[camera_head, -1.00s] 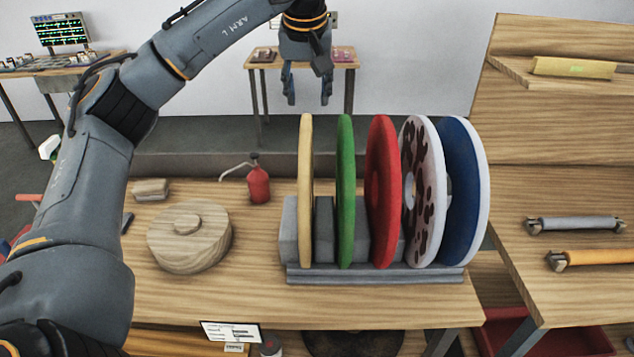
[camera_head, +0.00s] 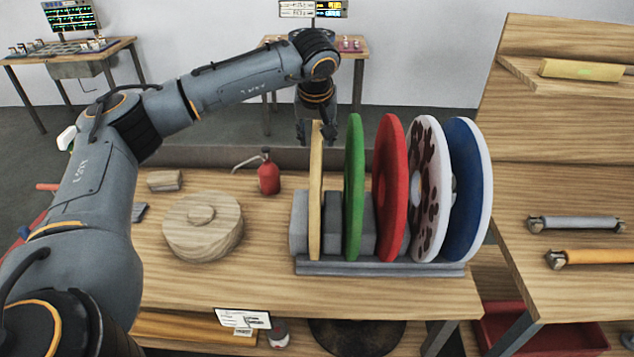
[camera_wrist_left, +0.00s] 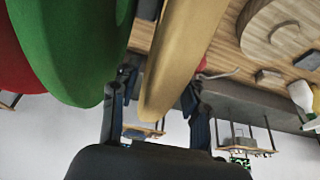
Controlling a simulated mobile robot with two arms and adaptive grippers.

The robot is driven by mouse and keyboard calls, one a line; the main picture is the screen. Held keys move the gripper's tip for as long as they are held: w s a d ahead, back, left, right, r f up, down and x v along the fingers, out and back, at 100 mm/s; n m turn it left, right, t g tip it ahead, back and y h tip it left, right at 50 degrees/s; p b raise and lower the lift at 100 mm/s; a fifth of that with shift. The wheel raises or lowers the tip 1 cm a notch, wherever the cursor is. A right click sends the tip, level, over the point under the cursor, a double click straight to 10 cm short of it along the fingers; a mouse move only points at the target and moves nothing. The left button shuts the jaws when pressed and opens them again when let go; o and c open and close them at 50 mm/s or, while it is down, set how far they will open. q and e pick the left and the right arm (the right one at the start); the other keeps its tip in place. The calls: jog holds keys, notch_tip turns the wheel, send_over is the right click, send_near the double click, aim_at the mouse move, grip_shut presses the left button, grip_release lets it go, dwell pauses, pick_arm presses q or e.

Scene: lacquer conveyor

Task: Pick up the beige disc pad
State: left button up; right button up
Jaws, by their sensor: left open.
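The beige disc pad (camera_head: 315,200) stands upright on edge at the left end of a grey rack (camera_head: 380,267) on the wooden bench. It also shows in the left wrist view (camera_wrist_left: 184,50), with its edge between the two fingers. My left gripper (camera_head: 317,136) is open at the top of the beige disc. In the left wrist view my left gripper (camera_wrist_left: 155,110) has one finger on each side of the disc, and I see gaps beside it. The green disc (camera_head: 353,190) stands close on the right. My right gripper is not in view.
A red disc (camera_head: 389,190), a spotted disc (camera_head: 428,190) and a blue disc (camera_head: 463,190) fill the rack further right. A round wooden block (camera_head: 203,240) and a red bottle (camera_head: 269,174) sit to the left. Bare bench lies in front of the rack.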

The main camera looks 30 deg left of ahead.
pick_arm(q)
jog(key=shift+d, duration=0.1)
grip_shut()
jog(key=shift+r, duration=0.1)
